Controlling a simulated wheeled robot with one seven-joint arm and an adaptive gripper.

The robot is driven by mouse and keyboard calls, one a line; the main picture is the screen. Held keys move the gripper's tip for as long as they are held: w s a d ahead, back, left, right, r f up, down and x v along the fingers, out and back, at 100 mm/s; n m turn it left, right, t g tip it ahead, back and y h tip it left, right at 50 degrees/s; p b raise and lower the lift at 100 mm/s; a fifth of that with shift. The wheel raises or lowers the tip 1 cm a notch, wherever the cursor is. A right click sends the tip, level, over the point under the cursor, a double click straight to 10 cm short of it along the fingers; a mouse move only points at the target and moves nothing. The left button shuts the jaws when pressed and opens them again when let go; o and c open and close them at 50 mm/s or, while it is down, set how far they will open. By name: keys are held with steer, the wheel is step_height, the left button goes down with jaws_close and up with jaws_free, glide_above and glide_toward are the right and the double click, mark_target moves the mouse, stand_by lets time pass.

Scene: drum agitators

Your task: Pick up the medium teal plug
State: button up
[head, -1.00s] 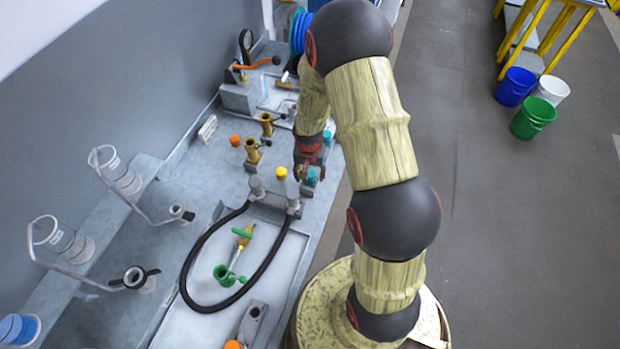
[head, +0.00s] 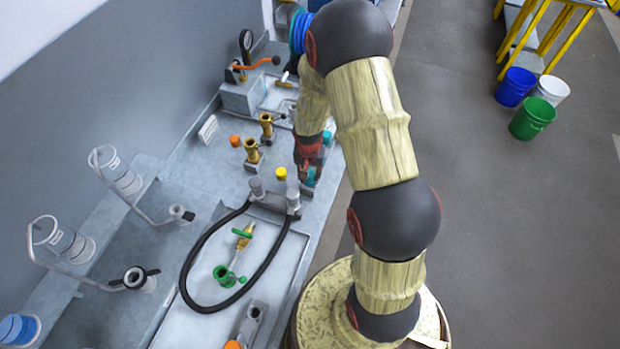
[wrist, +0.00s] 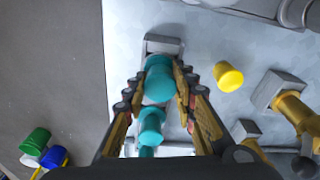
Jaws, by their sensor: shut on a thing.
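Several teal plugs show in the wrist view. One teal plug (wrist: 158,80) is between my fingertips, with a finger against each side, and its far end is near a small grey block. Two more teal pieces (wrist: 150,125) lie lower in the picture, between my fingers but further back, and are partly hidden. I cannot tell for certain which is the medium one. My gripper (wrist: 160,78) is shut on the front plug. In the head view my gripper (head: 308,172) is at the bench's right side, with teal (head: 311,178) showing at its tips; another teal plug (head: 327,137) stands behind it.
A yellow plug (head: 281,174) stands just left of my gripper. Grey posts (head: 292,200) with a black hose (head: 262,262) are close in front. Brass fittings (head: 252,152) and an orange plug (head: 235,141) are further left.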

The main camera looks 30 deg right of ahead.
mark_target(310, 173)
steer(key=shift+r, duration=0.55)
step_height(310, 173, up, 2)
steer(key=shift+r, duration=0.2)
steer(key=s+a+r, duration=0.1)
steer(key=r, duration=0.1)
steer(key=s+r, duration=0.2)
steer(key=s+a+r, duration=0.1)
steer(key=shift+s+a+r, duration=0.15)
steer(key=shift+a+r, duration=0.15)
steer(key=shift+r, duration=0.1)
steer(key=shift+c, duration=0.2)
steer(key=shift+o, duration=0.2)
steer(key=s+a+r, duration=0.3)
steer(key=s+a, duration=0.1)
steer(key=s, duration=0.4)
steer(key=shift+a+r, duration=0.2)
steer(key=shift+r, duration=0.15)
steer(key=shift+w, duration=0.1)
